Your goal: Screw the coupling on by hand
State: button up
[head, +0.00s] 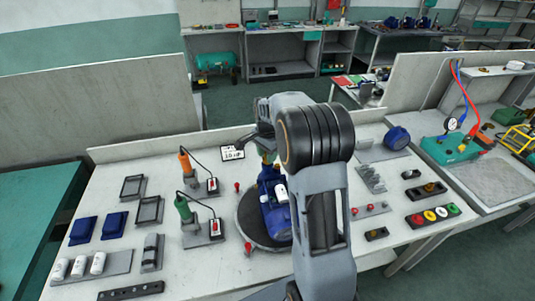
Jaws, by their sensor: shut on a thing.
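A blue pump unit (277,215) with a white cylinder on its side stands on a dark round turntable (246,222) at the middle of the bench. My gripper (266,148) is at the far end of the pump, close above it, and partly hidden by my own arm. It is shut on a small part, which I take to be the coupling (268,158); only a little of it shows. Whether the coupling touches the pump cannot be told from here.
An orange screwdriver (185,162) and a green one (183,208) stand on holders left of the turntable. A blue motor (397,138) and coloured buttons (430,215) are at the right.

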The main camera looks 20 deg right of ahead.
jog(key=shift+f, duration=0.25)
jog(key=o, duration=1)
jog(key=shift+r, duration=0.2)
jog(key=shift+r+p, duration=2.2)
jog(key=shift+r, duration=0.7)
notch_tip(320, 180, up, 14)
jog(key=shift+f+b, duration=0.1)
jog(key=shift+b, duration=0.6)
